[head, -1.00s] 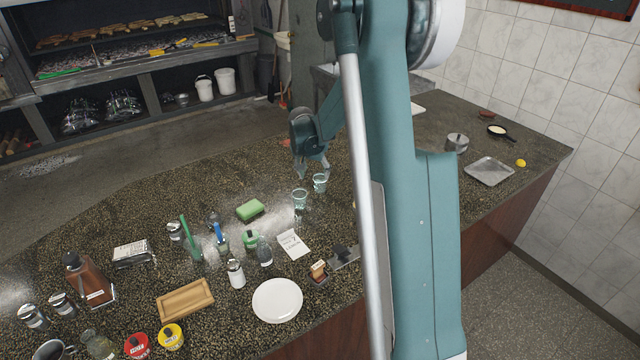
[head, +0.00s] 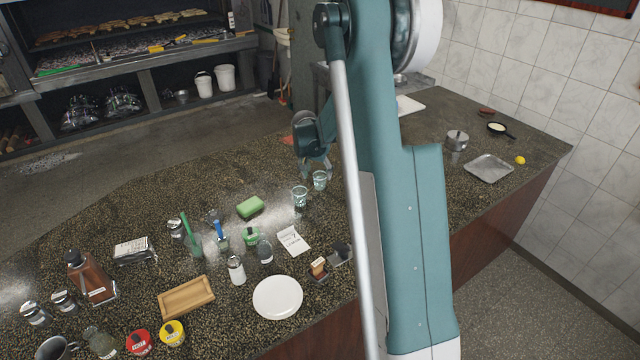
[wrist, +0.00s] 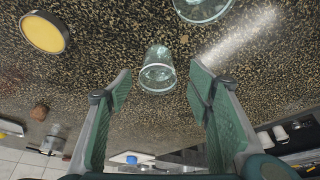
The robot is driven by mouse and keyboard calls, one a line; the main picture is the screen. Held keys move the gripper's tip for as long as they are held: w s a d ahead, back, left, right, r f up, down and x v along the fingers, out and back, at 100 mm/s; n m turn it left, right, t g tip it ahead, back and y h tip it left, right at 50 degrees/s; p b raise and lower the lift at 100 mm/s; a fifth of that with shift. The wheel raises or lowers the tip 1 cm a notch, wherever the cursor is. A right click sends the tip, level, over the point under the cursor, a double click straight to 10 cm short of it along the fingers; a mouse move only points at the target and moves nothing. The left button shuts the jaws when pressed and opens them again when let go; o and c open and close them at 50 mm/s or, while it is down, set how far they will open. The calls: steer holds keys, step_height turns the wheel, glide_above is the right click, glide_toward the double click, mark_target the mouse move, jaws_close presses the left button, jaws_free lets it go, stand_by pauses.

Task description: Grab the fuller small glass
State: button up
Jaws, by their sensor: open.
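Two small clear glasses stand upright on the speckled counter. In the head view the left one (head: 299,197) is nearer and the right one (head: 320,181) is just behind it. My gripper (head: 316,174) hangs open and empty above and just behind them. In the wrist view, one glass (wrist: 158,72) is ahead between the open fingers (wrist: 160,85), apart from both. The other glass (wrist: 203,8) is cut off by the top edge. Both seem to hold some clear liquid; I cannot tell surely which is fuller.
A yellow round thing with a dark rim (wrist: 44,32) lies left of the glasses in the wrist view. A metal tray (head: 489,170) is far right.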

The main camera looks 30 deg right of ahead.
steer(key=shift+d+f, duration=0.1)
steer(key=shift+f, duration=0.25)
steer(key=shift+f, duration=0.1)
steer(key=shift+x, duration=2.5)
steer(key=shift+s+d, duration=0.1)
steer(key=c, duration=1.1)
